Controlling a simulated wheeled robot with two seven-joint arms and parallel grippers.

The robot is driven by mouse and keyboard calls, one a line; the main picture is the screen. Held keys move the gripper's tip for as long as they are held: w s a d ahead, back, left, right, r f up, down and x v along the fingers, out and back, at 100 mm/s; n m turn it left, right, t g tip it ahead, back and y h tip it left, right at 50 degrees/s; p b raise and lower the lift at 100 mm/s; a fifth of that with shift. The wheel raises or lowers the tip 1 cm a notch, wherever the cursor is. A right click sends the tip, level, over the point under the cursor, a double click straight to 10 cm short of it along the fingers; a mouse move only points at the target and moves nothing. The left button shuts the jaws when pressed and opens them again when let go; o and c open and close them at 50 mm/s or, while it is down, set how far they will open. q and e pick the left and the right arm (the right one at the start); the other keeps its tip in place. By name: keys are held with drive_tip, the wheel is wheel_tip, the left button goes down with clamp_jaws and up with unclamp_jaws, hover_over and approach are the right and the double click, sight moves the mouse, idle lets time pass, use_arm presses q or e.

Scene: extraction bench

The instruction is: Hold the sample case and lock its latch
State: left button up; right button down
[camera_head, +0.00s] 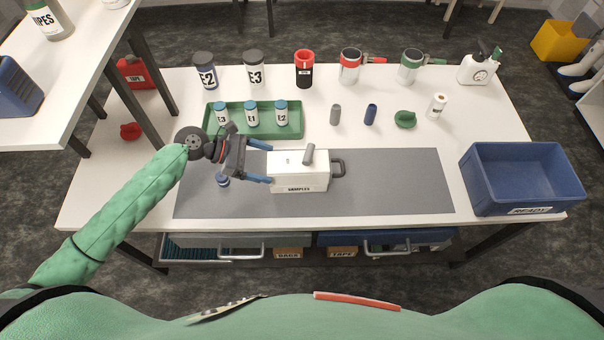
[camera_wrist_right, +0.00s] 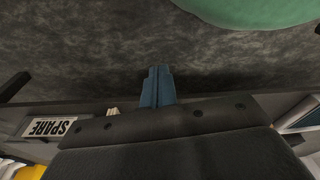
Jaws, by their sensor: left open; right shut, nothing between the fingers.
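The white sample case (camera_head: 298,176), marked SAMPLES, stands on the grey mat in the head view. A grey latch lever (camera_head: 309,153) sticks up at its top, and a dark handle (camera_head: 338,168) is on its right side. My left gripper (camera_head: 262,163) is open at the case's left end, its two blue fingers pointing right at it. The fingertips reach the case's left edge; I cannot tell whether they touch it. My right gripper (camera_wrist_right: 158,72) shows only in the right wrist view, with its blue fingers together and empty, above the dark floor.
The grey mat (camera_head: 400,185) is clear right of the case. A blue READY bin (camera_head: 522,165) stands at the right table edge. A green tray (camera_head: 290,128) with several small vials lies behind the case. Jars and mugs line the back.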

sight(295, 176)
use_arm(q)
wheel_tip(295, 176, down, 3)
drive_tip(key=shift+r+b, duration=0.1)
drive_tip(key=shift+b, duration=0.95)
drive_tip(key=shift+d+f+b, duration=0.3)
drive_tip(key=shift+f+b, duration=0.05)
drive_tip(key=b+x, duration=0.3)
drive_tip(key=x, duration=0.2)
drive_tip(key=shift+d, duration=0.2)
use_arm(e)
drive_tip(key=w+a+r, duration=0.2)
drive_tip(key=w+r, duration=0.1)
drive_tip(key=r, duration=0.6)
drive_tip(key=w+a+r, duration=0.2)
drive_tip(key=w+r, duration=0.1)
drive_tip(key=r, duration=0.5)
use_arm(q)
drive_tip(key=shift+p+x, duration=0.55)
drive_tip(key=shift+x, duration=0.35)
drive_tip(key=shift+p+x, duration=0.55)
drive_tip(key=shift+x, duration=0.45)
use_arm(e)
wheel_tip(295, 176, down, 8)
drive_tip(key=s+d, duration=0.1)
drive_tip(key=s, duration=0.1)
drive_tip(key=shift+s+d+f, duration=0.15)
drive_tip(key=shift+d+f, duration=0.1)
drive_tip(key=shift+d, duration=0.15)
use_arm(q)
drive_tip(key=c, duration=0.8)
